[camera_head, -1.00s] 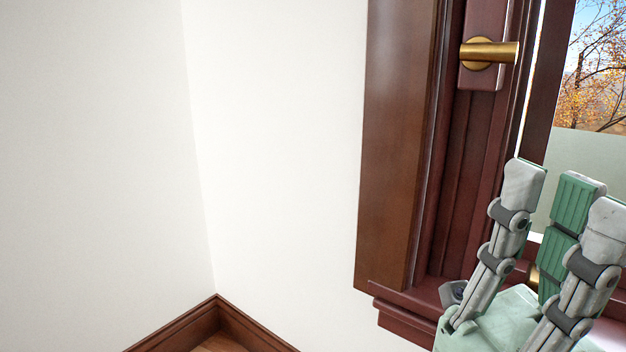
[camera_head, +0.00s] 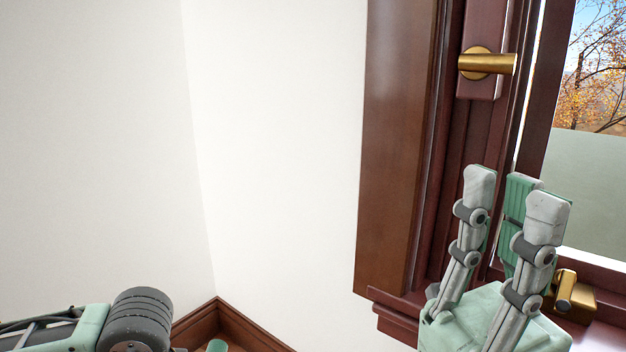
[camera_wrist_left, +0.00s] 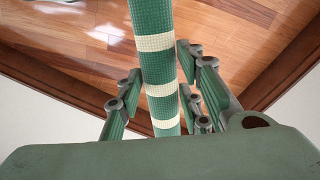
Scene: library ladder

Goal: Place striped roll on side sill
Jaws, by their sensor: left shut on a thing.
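The striped roll (camera_wrist_left: 158,60), green with pale cream bands, runs down the middle of the left wrist view. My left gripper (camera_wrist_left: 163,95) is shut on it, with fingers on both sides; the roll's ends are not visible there. In the head view my left arm enters at the bottom left; a small green end at the bottom edge may be the roll, but too little shows to tell. The dark red-brown window sill (camera_head: 398,322) is at the lower right, partly hidden by my right gripper (camera_head: 512,195), which is open and empty in front of the window.
A brass handle (camera_head: 487,64) is on the window frame and another brass fitting (camera_head: 570,293) sits low beside my right gripper. White walls meet in a corner above a brown baseboard (camera_head: 235,325). The wood floor (camera_wrist_left: 95,45) shows below the roll.

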